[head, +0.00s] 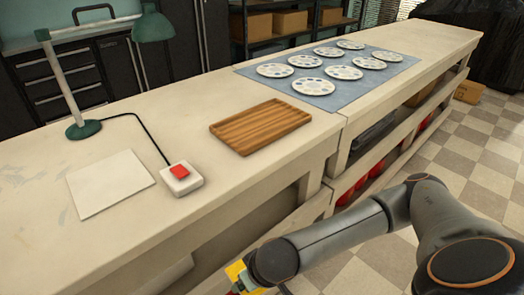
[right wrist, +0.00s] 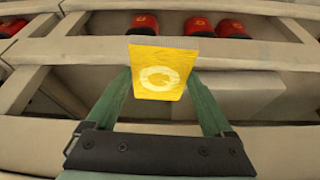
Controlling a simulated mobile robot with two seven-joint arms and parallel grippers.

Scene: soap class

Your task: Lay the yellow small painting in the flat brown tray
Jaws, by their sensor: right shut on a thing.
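The yellow small painting (right wrist: 160,72) has a pale ring mark and sits between the green fingers of my right gripper (right wrist: 160,85) in the right wrist view. The gripper is shut on it. In the head view a bit of the yellow painting (head: 235,271) shows at the bottom edge, with my right gripper (head: 243,284) partly cut off there, low in front of the bench. The flat brown tray (head: 260,126) lies empty on the bench top, above and apart from the gripper. My left gripper is not in view.
The bench (head: 230,185) carries a green lamp (head: 85,128), a white box with a red button (head: 181,178), a white sheet (head: 110,183) and a blue mat (head: 320,97) with several round palettes. Red items (right wrist: 200,26) sit on the lower shelf. Bench top around the tray is clear.

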